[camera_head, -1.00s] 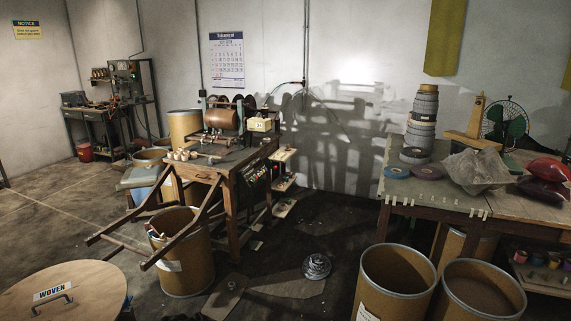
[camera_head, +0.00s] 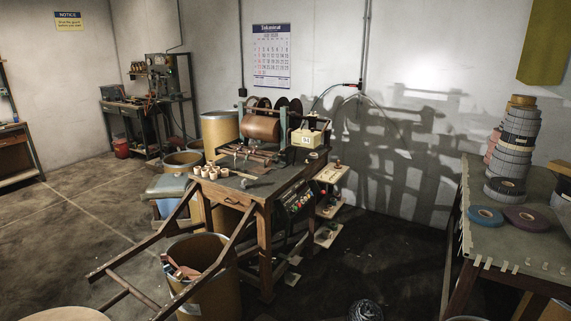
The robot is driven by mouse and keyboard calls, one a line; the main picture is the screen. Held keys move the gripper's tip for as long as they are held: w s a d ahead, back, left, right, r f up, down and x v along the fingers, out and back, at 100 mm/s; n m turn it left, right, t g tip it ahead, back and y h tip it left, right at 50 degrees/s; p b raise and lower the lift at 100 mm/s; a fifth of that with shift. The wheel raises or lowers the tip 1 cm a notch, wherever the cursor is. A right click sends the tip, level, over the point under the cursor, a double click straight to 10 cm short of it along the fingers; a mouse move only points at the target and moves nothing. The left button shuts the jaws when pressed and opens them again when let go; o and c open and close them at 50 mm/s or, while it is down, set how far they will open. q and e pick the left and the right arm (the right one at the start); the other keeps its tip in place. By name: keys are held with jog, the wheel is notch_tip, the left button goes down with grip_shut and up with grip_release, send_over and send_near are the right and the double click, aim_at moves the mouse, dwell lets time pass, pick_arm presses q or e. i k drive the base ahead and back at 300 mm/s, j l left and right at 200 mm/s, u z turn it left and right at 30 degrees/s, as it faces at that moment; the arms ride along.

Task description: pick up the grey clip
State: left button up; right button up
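I cannot make out a grey clip in this view; any clip is too small or hidden. A wooden workbench (camera_head: 232,193) with a tape winding machine stands in the middle. The machine has a copper-brown roller (camera_head: 261,129). Several small pale rolls (camera_head: 210,172) sit on the bench's left front part, with small dark parts beside them that I cannot identify. Neither of my grippers is in view.
A barrel (camera_head: 205,280) holding scraps stands in front of the bench, with wooden rails (camera_head: 150,238) reaching out at the left. A table (camera_head: 510,245) with stacked tape rolls (camera_head: 513,150) is at right. Open floor (camera_head: 60,235) lies at left.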

aim_at(244, 184)
jog(key=i, duration=1.85)
